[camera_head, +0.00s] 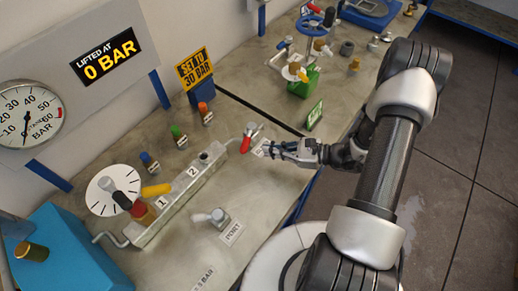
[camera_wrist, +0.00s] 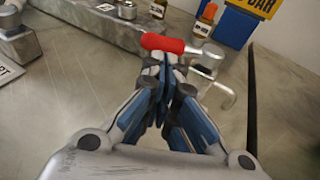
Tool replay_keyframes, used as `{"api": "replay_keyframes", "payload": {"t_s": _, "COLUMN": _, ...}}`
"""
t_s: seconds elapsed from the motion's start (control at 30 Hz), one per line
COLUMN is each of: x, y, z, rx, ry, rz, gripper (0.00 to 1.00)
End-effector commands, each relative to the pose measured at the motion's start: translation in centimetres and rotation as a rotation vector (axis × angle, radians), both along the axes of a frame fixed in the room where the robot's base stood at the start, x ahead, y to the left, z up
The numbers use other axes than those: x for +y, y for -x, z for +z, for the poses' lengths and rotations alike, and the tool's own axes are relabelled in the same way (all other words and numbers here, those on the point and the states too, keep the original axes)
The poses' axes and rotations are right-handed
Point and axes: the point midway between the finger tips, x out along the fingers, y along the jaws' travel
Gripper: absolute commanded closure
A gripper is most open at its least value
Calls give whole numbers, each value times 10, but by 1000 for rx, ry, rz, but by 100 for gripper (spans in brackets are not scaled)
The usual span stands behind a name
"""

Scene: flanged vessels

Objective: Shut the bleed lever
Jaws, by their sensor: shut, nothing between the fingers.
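A small lever with a red handle (camera_head: 246,143) stands on the steel bench, just past the right end of the metal block. I take it as the bleed lever; its label is not readable. In the wrist view the red handle (camera_wrist: 162,43) lies crosswise just beyond my fingertips, with its metal body (camera_wrist: 207,60) and bent spout to the right. My gripper (camera_head: 268,149) is just right of the lever. Its fingers are together and empty in the wrist view (camera_wrist: 166,78). Whether the fingertips touch the handle I cannot tell.
The metal block (camera_head: 180,205) with tags 1 and 2 carries a yellow handle (camera_head: 156,190). A fitting (camera_head: 220,217) stands in front. A gap in the bench lies behind the lever, and a green block (camera_head: 303,82) stands beyond.

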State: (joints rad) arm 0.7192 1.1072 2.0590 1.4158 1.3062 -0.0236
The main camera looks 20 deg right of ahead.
Motion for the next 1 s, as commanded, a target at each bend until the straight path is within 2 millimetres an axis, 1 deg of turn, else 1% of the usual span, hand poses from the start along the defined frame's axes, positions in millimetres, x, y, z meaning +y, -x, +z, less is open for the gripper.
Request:
{"api": "replay_keyframes", "payload": {"t_s": 0.03, "x": 9, "y": -4, "z": -4, "rx": 1, "ry": -1, "rz": 5, "gripper": 100}}
{"api": "replay_keyframes", "payload": {"t_s": 0.1, "x": 18, "y": -10, "z": -7, "rx": 0, "ry": 0, "rz": 4, "gripper": 100}}
{"api": "replay_keyframes", "payload": {"t_s": 0.3, "x": 32, "y": -20, "z": -11, "rx": 0, "ry": 1, "rz": 1, "gripper": 100}}
{"api": "replay_keyframes", "payload": {"t_s": 0.73, "x": 37, "y": -22, "z": -11, "rx": 0, "ry": 1, "rz": 1, "gripper": 100}}
{"api": "replay_keyframes", "payload": {"t_s": 0.9, "x": 62, "y": -25, "z": -12, "rx": 0, "ry": 1, "rz": 6, "gripper": 100}}
{"api": "replay_keyframes", "payload": {"t_s": 1.0, "x": 70, "y": -28, "z": -12, "rx": 0, "ry": 1, "rz": 4, "gripper": 100}}
